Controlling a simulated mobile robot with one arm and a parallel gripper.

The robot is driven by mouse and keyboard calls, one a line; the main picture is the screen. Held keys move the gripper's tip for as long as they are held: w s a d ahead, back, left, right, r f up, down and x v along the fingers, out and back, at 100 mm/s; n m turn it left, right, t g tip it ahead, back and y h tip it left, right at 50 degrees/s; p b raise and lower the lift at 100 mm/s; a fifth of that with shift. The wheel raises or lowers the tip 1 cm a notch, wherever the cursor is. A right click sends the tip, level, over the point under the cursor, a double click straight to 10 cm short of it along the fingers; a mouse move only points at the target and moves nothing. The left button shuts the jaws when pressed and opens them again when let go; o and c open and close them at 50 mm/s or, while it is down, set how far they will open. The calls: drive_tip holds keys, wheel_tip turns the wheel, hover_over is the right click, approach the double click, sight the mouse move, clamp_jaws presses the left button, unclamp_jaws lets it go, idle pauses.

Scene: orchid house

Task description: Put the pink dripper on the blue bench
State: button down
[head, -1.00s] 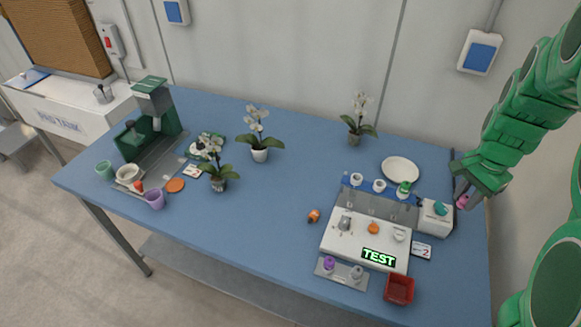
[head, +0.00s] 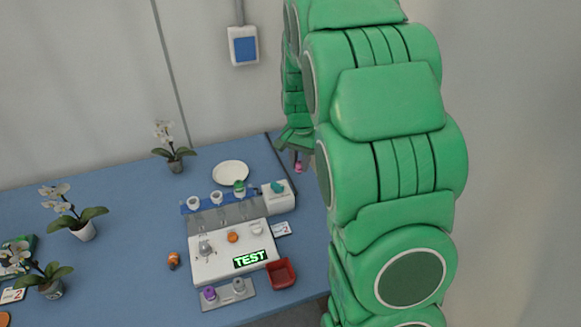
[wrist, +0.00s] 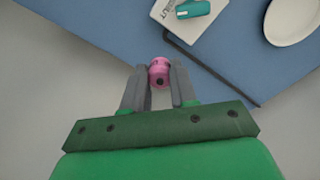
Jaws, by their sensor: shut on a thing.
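The pink dripper (wrist: 159,72) is held between the fingertips of my gripper (wrist: 159,82) in the wrist view. My gripper is shut on it, and a dark round end of the dripper faces the camera. In the head view the dripper (head: 299,167) shows as a small pink spot below my green gripper (head: 298,150), near the bench's right edge. The blue bench (head: 135,215) fills the lower left of the head view. In the wrist view the bench (wrist: 115,35) lies above and beyond the dripper, and the bench edge passes close to the fingertips.
A white plate (head: 230,173), a white box with a teal part (head: 277,196), a test station (head: 230,252) and a red tray (head: 281,273) stand at the bench's right.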

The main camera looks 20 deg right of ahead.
drive_tip(key=w+f, duration=0.2)
drive_tip(key=w+d+f, duration=0.1)
drive_tip(key=w+f, duration=0.1)
drive_tip(key=w, duration=0.1)
drive_tip(key=w+f, duration=0.2)
drive_tip(key=w, duration=0.1)
drive_tip(key=shift+w+d+f, duration=0.2)
drive_tip(key=shift+f, duration=0.05)
drive_tip(key=shift+w+d+f, duration=0.1)
drive_tip(key=shift+w+f, duration=0.55)
drive_tip(key=shift+f, duration=1.7)
drive_tip(key=shift+f, duration=0.15)
drive_tip(key=c, duration=0.9)
unclamp_jaws()
